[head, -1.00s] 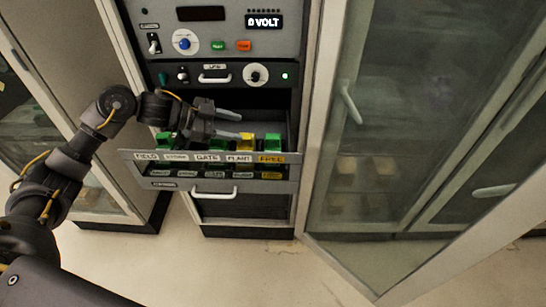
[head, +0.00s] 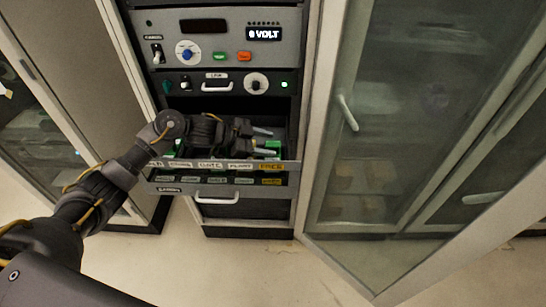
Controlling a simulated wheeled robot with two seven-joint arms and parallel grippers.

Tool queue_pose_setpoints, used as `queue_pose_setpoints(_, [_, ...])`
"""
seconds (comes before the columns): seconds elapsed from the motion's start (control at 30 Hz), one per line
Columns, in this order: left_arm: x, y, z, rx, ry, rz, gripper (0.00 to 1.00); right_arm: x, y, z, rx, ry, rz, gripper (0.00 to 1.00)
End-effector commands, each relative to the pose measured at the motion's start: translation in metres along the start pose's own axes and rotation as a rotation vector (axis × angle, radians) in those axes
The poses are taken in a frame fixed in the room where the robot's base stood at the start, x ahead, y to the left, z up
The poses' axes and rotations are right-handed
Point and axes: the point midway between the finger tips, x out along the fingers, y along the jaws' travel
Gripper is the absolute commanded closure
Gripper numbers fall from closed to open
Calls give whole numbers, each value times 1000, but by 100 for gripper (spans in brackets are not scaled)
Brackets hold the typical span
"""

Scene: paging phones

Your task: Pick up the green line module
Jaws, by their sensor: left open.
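Green modules stand in a row in the pulled-out drawer (head: 217,180), behind labels such as GATE, PLANT and FREE. One green module (head: 272,146) is at the right end, behind the FREE label. Another green module (head: 179,148) shows partly at the left, behind my arm. My left gripper (head: 264,142) is open, its two fingers pointing right over the row. The fingertips lie on either side of the right-end green module in the picture; I cannot tell whether they touch it. The middle of the row, including any yellow module, is hidden by the gripper. My right gripper is out of view.
A lower drawer handle (head: 217,197) is below. A glass-door cabinet (head: 346,112) stands close on the right. The floor (head: 240,270) in front is clear.

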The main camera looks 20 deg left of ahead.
Motion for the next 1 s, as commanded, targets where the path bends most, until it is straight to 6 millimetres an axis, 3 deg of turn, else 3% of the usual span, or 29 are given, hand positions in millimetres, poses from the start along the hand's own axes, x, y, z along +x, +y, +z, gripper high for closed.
queue_pose_setpoints(0.27, [3, 0, 1, 2, -1, -1, 50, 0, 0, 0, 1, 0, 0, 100])
queue_pose_setpoints(0.67, [3, 0, 0, 1, 0, 0, 100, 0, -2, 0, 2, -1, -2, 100])
queue_pose_setpoints(1.0, [3, -1, -1, 1, 2, -2, 100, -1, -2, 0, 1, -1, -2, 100])
